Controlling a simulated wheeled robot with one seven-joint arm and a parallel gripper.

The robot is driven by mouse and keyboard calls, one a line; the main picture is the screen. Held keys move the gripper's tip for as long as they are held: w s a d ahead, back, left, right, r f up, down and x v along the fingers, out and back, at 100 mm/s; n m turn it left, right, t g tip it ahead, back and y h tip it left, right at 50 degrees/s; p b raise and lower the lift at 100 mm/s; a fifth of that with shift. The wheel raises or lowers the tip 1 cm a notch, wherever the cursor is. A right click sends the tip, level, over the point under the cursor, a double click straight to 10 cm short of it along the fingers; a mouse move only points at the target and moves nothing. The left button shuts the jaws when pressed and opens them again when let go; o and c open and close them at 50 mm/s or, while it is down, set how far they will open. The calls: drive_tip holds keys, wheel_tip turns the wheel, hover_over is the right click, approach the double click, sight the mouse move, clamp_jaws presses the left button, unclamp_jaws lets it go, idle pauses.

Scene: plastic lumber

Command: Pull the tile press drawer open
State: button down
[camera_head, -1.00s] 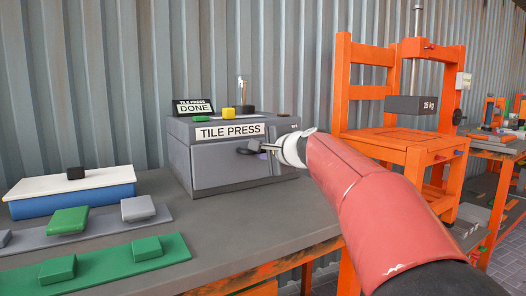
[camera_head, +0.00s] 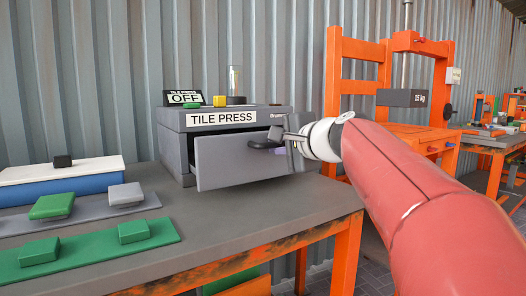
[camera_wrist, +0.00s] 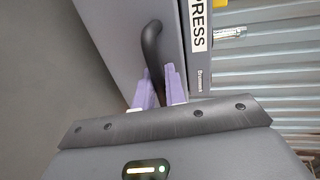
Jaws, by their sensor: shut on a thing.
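The grey tile press (camera_head: 232,118) stands at the back of the bench with its "TILE PRESS" label facing front. Its drawer (camera_head: 225,168) is pulled partway out; the inside is mostly hidden from this low angle. The black drawer handle (camera_head: 262,144) is on the drawer front; it also shows in the wrist view (camera_wrist: 152,42). My gripper (camera_head: 285,139) is at the right end of the handle. In the wrist view its purple fingers (camera_wrist: 160,85) are shut on the handle, one on each side. The small sign (camera_head: 184,98) on top reads "OFF".
A green mat (camera_head: 100,247) and a grey mat with green and grey blocks lie to the left, beside a blue box with a white lid (camera_head: 60,178). An orange press frame (camera_head: 333,90) with a 15 kg weight stands to the right. Bench top in front of the drawer is clear.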

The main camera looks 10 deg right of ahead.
drive_tip(key=f+b+v, duration=0.2)
drive_tip(key=v, duration=1)
drive_tip(key=shift+s+f, duration=0.2)
drive_tip(key=shift+f, duration=0.1)
drive_tip(key=c, duration=1.8)
unclamp_jaws()
drive_tip(key=v, duration=0.7)
drive_tip(key=shift+s+d+r, duration=0.1)
drive_tip(key=shift+s+d, duration=0.1)
drive_tip(key=shift+s, duration=0.15)
